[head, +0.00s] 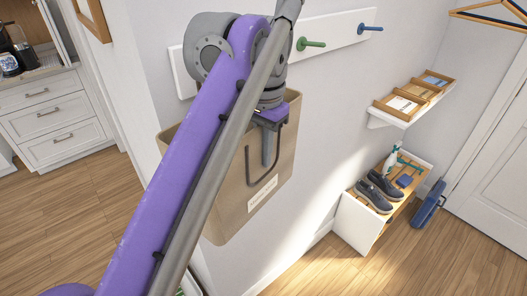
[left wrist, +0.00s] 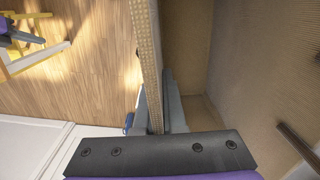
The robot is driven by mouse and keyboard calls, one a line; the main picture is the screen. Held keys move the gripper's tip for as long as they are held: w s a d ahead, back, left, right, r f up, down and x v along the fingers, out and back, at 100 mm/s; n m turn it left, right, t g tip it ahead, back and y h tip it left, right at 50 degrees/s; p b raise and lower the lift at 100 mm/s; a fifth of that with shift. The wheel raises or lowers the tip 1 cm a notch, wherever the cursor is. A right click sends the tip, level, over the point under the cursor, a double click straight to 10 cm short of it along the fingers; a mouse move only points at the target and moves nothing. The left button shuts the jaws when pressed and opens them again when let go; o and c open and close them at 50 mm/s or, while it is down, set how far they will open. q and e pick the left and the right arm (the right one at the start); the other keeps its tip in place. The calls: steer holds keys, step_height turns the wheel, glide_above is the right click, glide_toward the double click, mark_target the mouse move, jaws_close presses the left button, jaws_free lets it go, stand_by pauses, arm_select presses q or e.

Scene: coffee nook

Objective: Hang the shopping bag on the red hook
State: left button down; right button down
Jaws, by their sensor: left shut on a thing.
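The shopping bag (head: 232,212) is tan with a dark handle and a pale label on its front. It hangs in front of the wall in the head view. My left gripper (head: 267,148) is shut on the bag's upper rim. In the left wrist view the bag's wall (left wrist: 152,55) runs between the fingers (left wrist: 158,108), and the inside of the bag (left wrist: 240,60) opens to the right. A white hook rail (head: 338,34) on the wall carries a green hook (head: 311,44) and a blue hook (head: 370,28). I see no red hook; my arm covers part of the rail.
A wall shelf (head: 414,98) with trays is at right. Below it stands a low bench (head: 357,222) with shoes (head: 377,191) and a spray bottle. A blue case (head: 429,202) leans near the door (head: 495,150). White drawers (head: 55,115) are at left. The wooden floor between is mostly clear.

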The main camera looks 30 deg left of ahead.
arm_select(q)
steer(key=c, duration=0.9)
jaws_free()
steer(key=shift+r, duration=0.1)
